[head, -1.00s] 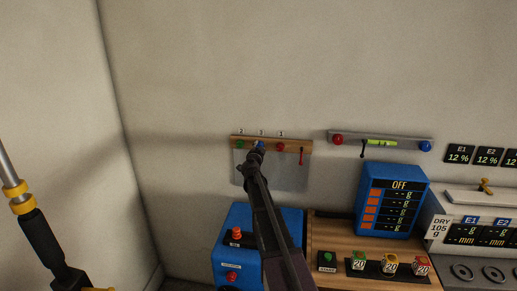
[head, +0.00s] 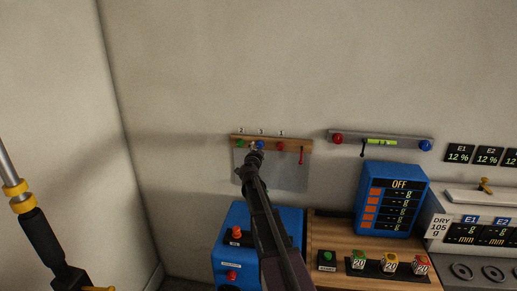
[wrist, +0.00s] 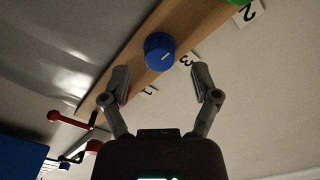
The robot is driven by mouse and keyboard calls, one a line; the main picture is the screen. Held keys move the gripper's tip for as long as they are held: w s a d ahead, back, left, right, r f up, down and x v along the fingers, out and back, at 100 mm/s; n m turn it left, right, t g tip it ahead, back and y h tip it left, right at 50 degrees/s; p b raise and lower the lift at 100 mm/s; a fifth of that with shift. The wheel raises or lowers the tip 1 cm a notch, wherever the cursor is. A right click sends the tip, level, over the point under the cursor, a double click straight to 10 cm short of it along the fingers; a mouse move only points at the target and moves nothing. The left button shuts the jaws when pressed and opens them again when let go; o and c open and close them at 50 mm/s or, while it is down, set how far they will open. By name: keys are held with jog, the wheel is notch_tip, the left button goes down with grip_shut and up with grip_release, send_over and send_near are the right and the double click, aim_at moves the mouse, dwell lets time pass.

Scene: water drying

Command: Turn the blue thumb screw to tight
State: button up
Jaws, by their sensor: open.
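The blue thumb screw (head: 260,145) is on a wooden rail (head: 293,145) on the back wall, between a green knob and a red knob. In the head view my gripper (head: 254,156) partly hides the rail near the screw.
The green knob (head: 240,143) and red knob (head: 280,147) flank the screw closely. A grey level bar (head: 400,143) with another blue knob (head: 425,146) is farther right. A blue box (head: 240,220) stands below.

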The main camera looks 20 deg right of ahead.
jog(key=v, duration=0.8)
jog(key=shift+s+a, duration=0.3)
jog(key=s+a+f+n+g+y, duration=0.1)
jog(key=s+a+f+n+g, duration=0.2)
jog(key=s+f+g, duration=0.4)
jog(key=s+a+f+n+g+y, duration=0.1)
jog(key=s+a+f+n+g, duration=0.15)
jog(key=s+f, duration=0.5)
jog(key=s+a+f+n+g+y, duration=0.2)
jog(key=s+a+n+y, duration=0.2)
jog(key=s+a, duration=0.3)
jog(key=s+a+f+n+g+y, duration=0.2)
jog(key=s+a+n+g+y, duration=0.1)
jog(key=s+a+n, duration=0.3)
jog(key=s+a+y, duration=0.1)
jog(key=s+a, duration=0.1)
jog(key=s, duration=0.2)
jog(key=shift+a+g, duration=0.1)
jog(key=shift+g, duration=0.15)
jog(key=shift+c, duration=0.2)
